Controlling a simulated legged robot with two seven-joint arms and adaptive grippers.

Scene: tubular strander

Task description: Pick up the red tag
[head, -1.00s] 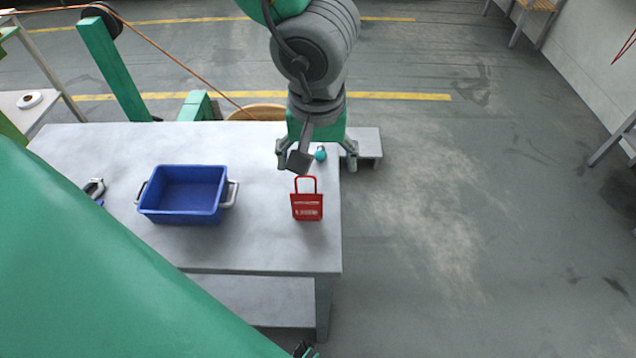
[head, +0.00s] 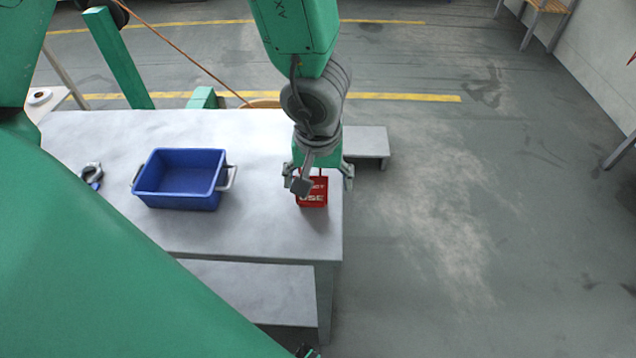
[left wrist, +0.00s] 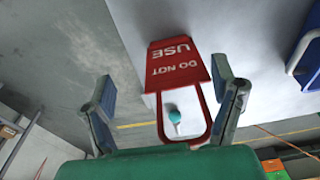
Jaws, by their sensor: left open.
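The red tag (head: 313,198) lies near the right end of the grey table, with its handle loop partly hidden behind my left gripper (head: 318,181). In the left wrist view the tag (left wrist: 174,66) shows the words "DO NOT USE" and its loop extends down between the fingers. My left gripper (left wrist: 165,88) is open, with one finger on each side of the loop. The right finger looks very close to the loop; I cannot tell whether they touch.
A blue bin (head: 180,190) with grey handles stands on the table (head: 250,230) left of the tag. A dark ring-shaped clamp (head: 91,174) lies further left. A small teal-topped object (left wrist: 174,115) shows through the loop. The table's right edge is close to the tag.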

